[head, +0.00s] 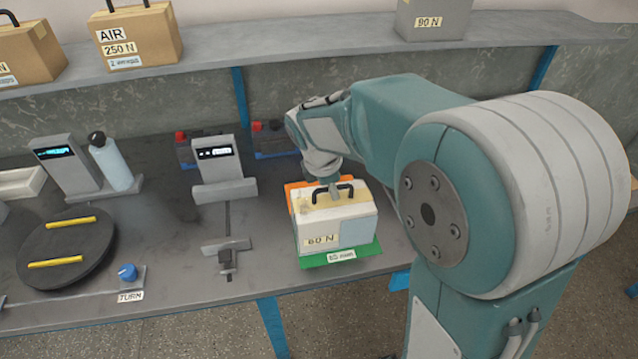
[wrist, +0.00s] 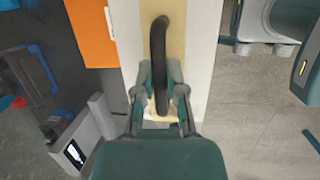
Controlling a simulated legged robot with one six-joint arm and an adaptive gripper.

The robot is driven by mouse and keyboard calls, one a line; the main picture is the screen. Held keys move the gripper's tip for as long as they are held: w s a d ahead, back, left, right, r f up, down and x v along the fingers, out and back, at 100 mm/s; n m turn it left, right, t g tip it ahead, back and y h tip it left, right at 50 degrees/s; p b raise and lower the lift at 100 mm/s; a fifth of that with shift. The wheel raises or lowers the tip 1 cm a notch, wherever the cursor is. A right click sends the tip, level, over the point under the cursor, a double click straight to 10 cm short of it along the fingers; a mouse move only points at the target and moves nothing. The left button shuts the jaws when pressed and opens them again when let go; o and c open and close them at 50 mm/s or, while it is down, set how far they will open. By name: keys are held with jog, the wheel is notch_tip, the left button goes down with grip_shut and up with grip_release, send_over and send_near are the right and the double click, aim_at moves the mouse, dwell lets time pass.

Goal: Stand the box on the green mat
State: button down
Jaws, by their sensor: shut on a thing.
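The box (head: 334,222) is cream and white with a black handle and a label reading "60 N" or similar. In the head view it is upright at the table's right front, over the green mat (head: 343,257), whose front and right edges show. Whether its base touches the mat is hidden. An orange area (head: 291,190) shows behind and left of the box. My gripper (head: 332,188) is above the box, pointing down. In the wrist view my gripper (wrist: 160,98) is shut on the black handle (wrist: 158,50), with a finger on each side.
A grey display stand (head: 218,165) and a small clamp-like fixture (head: 227,258) are left of the box. A black turntable (head: 65,250) with yellow bars and a blue knob (head: 127,272) lie further left. A shelf (head: 270,62) with boxes runs behind. The table's front edge is close.

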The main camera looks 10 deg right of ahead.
aim_at(339, 201)
jog(key=shift+w+d+f, duration=0.35)
jog(key=shift+d+f, duration=0.35)
jog(key=shift+f, duration=0.05)
jog(key=x, duration=0.3)
jog(key=shift+s+a+f, duration=0.1)
jog(key=shift+a+f, duration=0.05)
jog(key=shift+f, duration=0.15)
jog(key=c, duration=0.7)
grip_release()
jog(key=shift+f, duration=0.15)
